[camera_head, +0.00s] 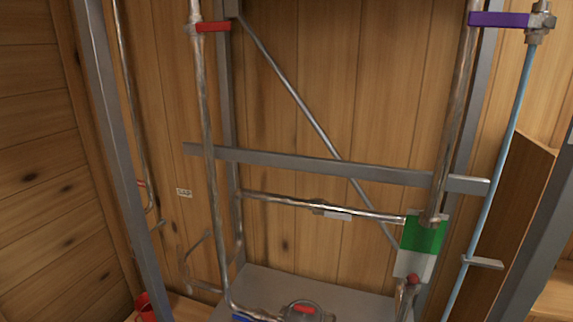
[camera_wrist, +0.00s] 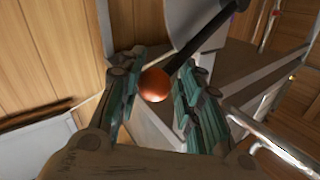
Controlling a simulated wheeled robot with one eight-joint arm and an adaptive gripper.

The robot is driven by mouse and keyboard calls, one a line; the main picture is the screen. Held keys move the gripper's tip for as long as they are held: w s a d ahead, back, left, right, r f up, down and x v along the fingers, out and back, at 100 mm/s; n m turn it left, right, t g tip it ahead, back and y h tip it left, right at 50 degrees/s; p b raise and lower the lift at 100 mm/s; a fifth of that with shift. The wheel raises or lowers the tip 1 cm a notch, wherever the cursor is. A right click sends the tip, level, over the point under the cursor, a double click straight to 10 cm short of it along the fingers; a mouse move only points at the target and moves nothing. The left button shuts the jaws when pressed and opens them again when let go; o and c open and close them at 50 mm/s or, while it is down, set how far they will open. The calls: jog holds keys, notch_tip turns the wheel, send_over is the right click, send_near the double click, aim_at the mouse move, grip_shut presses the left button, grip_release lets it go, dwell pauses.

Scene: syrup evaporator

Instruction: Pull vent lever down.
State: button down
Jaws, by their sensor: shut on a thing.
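In the wrist view, an orange ball knob (camera_wrist: 154,85) sits between the fingers of my gripper (camera_wrist: 161,70). The two teal-padded fingers are closed in on the knob from the left and right. A dark rod (camera_wrist: 203,37) runs from near the knob up to the right and has a black end. The knob and rod look like the vent lever. The fingers hide part of the knob's sides. My gripper does not show in the head view, and I cannot pick out this lever there.
The head view shows a grey metal frame (camera_head: 300,163) with pipes before a wooden wall. A red handle (camera_head: 212,27), a purple handle (camera_head: 499,19) and a green-and-white panel (camera_head: 424,234) are on the pipework.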

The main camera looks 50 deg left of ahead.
jog(key=shift+w+d+f+m+b, duration=0.3)
jog(key=shift+f+b, duration=0.15)
jog(key=shift+f, duration=0.15)
notch_tip(320, 180, down, 14)
jog(key=m+t+b, duration=0.9)
jog(key=m+b, duration=0.1)
jog(key=m, duration=0.6)
jog(key=shift+a+r+t+y, duration=0.15)
jog(key=shift+r+t+y, duration=0.1)
jog(key=shift+t+y, duration=0.15)
jog(key=shift+m, duration=0.3)
jog(key=c, duration=1.1)
grip_release()
jog(key=shift+r, duration=0.1)
jog(key=v, duration=1.2)
